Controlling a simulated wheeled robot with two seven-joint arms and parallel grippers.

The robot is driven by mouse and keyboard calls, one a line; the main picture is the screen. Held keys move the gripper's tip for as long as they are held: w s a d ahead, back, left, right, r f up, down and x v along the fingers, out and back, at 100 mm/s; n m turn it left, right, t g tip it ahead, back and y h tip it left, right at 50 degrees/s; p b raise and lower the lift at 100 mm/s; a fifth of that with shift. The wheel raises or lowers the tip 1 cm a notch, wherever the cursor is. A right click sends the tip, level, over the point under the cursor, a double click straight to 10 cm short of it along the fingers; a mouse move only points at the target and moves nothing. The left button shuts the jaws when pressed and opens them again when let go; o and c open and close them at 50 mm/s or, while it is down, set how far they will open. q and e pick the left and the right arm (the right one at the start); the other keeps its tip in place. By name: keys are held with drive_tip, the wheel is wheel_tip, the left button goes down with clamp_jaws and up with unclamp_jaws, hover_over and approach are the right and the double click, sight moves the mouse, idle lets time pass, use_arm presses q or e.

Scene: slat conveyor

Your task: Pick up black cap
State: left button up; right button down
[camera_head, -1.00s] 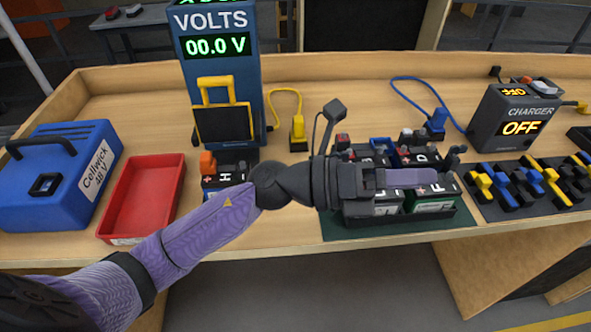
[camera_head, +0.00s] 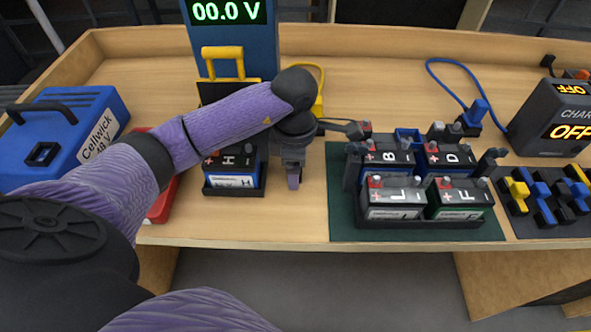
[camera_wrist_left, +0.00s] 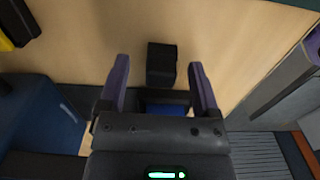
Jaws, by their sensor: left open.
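A small black block, which looks like the black cap (camera_wrist_left: 161,64), stands on the wooden bench in the left wrist view, between and slightly beyond the two purple fingertips. My left gripper (camera_wrist_left: 159,84) is open around that line of sight, with no contact visible. In the head view my left gripper (camera_head: 294,180) points down at the bench, just right of the battery marked H (camera_head: 233,181). The black block is hidden behind the gripper and wrist there. My right gripper is not in view.
A tray of batteries (camera_head: 420,222) stands on a green mat (camera_head: 345,225) to the right. A rack of yellow, blue and black pieces (camera_head: 548,230) lies farther right. The bench's front edge is close.

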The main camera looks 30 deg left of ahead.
use_arm(q)
drive_tip(key=shift+f, duration=0.15)
clamp_jaws()
